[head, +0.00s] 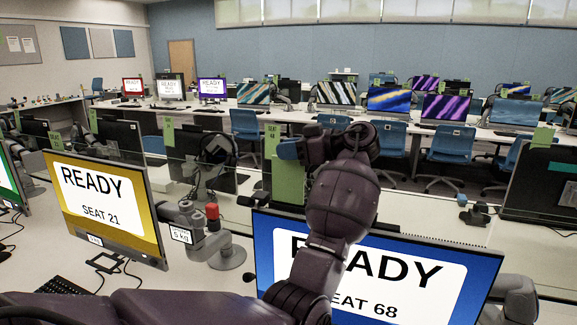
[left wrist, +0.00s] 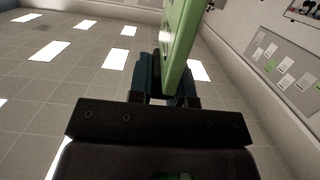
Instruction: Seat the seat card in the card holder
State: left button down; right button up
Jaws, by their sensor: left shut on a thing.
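My left gripper (head: 287,150) reaches over the Seat 68 monitor, its blue fingers shut on the green seat card (head: 271,138). In the left wrist view the card (left wrist: 180,45) rises from between the fingers (left wrist: 163,85), slightly tilted. In the head view a green panel (head: 289,185) shows just below the fingers, behind the monitor. I cannot tell whether it is the card's lower part or a separate piece. The card holder is not clearly made out, and contact between card and holder cannot be judged. My right gripper is not in view.
The blue Seat 68 monitor (head: 440,290) stands close in front, partly behind my arm. A clear divider and dark monitor backs line the desk. Bare desk shows right (head: 420,215).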

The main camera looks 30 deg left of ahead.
pick_arm(q)
jog(key=shift+f+p, duration=0.3)
jog(key=shift+f, duration=2)
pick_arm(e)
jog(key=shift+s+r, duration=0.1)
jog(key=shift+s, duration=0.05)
pick_arm(q)
jog(key=c, duration=1.1)
grip_release()
jog(key=shift+o, duration=0.2)
jog(key=b+v, duration=0.2)
jog(key=v, duration=1)
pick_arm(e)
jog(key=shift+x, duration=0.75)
pick_arm(q)
jog(key=shift+r, duration=0.1)
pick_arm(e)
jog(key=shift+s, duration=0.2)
